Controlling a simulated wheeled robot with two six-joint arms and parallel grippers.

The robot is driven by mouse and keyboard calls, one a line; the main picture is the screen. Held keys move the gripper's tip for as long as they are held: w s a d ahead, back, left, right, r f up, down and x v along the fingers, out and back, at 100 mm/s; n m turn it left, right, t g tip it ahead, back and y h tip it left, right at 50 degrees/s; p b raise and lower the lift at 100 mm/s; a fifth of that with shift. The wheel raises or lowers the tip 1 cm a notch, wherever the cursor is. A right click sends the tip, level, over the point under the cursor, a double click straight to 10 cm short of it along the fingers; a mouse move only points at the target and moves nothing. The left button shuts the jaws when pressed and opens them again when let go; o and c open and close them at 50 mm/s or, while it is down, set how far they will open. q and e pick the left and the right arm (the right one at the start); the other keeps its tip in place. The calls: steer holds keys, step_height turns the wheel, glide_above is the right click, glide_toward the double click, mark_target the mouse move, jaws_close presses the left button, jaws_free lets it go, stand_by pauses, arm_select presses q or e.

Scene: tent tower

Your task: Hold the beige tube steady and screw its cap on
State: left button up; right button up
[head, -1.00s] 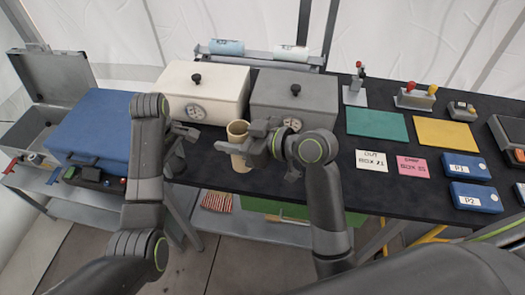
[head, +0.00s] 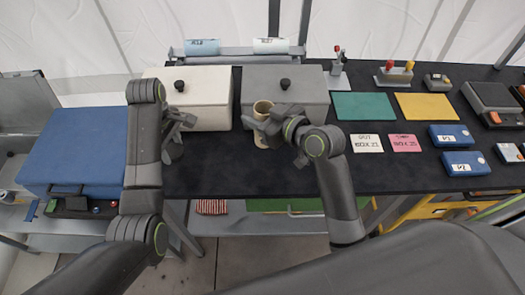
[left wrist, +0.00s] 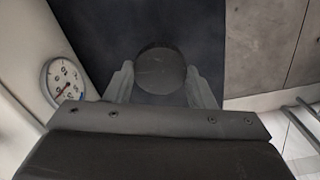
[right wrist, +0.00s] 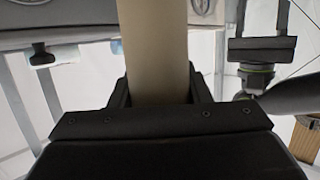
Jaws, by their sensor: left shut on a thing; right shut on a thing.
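The beige tube (head: 262,108) stands upright with its open mouth up, in front of the grey box. My right gripper (head: 268,124) is shut around it, and the tube also shows between the fingers in the right wrist view (right wrist: 153,45). I cannot tell whether its foot touches the table. My left gripper (head: 181,122) is to the left of the tube, in front of the white box. It is shut on a dark round cap (left wrist: 160,70), seen between its fingers in the left wrist view. The cap is apart from the tube.
The white box (head: 205,88) and grey box (head: 300,85) stand close behind the grippers. A blue case (head: 75,150) is at the left. Green and yellow mats (head: 362,105), labels and blue boxes (head: 463,162) lie to the right. The black table (head: 235,175) is clear in front.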

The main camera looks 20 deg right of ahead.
arm_select(q)
steer(key=shift+r, duration=0.2)
arm_select(e)
step_height(320, 180, down, 5)
steer(key=shift+f, duration=0.1)
arm_select(q)
steer(key=shift+r, duration=0.1)
arm_select(e)
step_height(320, 180, down, 3)
steer(key=shift+f, duration=0.3)
steer(key=shift+f, duration=0.1)
arm_select(q)
steer(key=shift+f, duration=0.25)
arm_select(e)
steer(key=shift+f, duration=0.15)
arm_select(q)
steer(key=shift+r, duration=0.1)
arm_select(e)
steer(key=o, duration=1.4)
arm_select(q)
steer(key=shift+r, duration=0.15)
arm_select(e)
steer(key=shift+s+r, duration=0.1)
steer(key=shift+r, duration=0.15)
